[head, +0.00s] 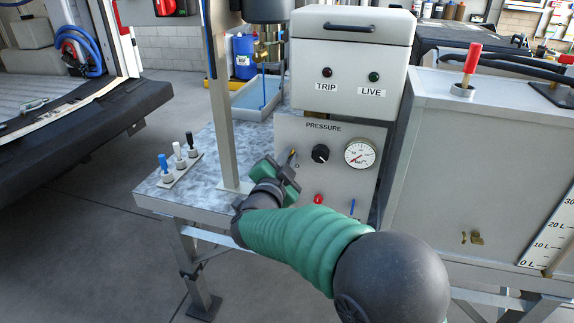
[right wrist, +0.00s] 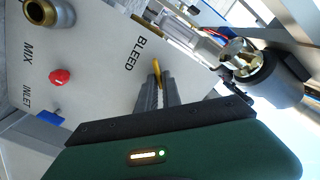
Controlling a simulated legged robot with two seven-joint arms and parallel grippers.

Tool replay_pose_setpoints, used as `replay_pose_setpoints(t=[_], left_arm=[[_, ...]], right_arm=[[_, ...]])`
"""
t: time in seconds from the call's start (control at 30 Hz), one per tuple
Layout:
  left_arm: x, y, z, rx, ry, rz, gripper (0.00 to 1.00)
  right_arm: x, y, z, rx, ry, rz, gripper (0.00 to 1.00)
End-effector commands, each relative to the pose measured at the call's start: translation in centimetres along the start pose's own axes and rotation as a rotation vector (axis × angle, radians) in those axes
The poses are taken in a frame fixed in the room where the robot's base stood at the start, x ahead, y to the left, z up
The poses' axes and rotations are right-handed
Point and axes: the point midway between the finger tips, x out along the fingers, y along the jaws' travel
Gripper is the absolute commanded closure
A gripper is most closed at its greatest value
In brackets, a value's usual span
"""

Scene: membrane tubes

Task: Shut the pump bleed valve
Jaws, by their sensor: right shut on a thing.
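The bleed valve's small yellow lever (right wrist: 157,69) stands out from the grey pump panel (right wrist: 100,75), close to the BLEED label. In the head view the lever (head: 292,154) is at the panel's upper left. My right gripper (right wrist: 157,84) is shut on the lever, its dark fingers close together around the lever's end. In the head view my right gripper (head: 289,163) reaches the panel's left part, and my green arm hides the panel's lower left. The valve's body is mostly hidden. My left gripper is not in view.
The panel also bears a black knob (head: 320,153), a pressure gauge (head: 360,153), a red knob (head: 318,199) and a blue lever (head: 352,206). A metal post (head: 221,110) stands left of the gripper. A grey tank (head: 480,170) stands close on the right.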

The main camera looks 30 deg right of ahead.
Motion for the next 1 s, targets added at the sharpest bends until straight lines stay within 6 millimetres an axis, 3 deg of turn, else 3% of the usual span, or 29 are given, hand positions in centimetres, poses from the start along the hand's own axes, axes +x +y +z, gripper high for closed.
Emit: replay_pose_setpoints(t=[0.5,1.0], left_arm=[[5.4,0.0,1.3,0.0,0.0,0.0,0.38],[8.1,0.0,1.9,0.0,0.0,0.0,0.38]], right_arm=[[0.1,0.7,0.3,0.482,0.003,-0.005,1.0],[0.1,0.7,0.3,0.758,0.001,-0.005,1.0]])
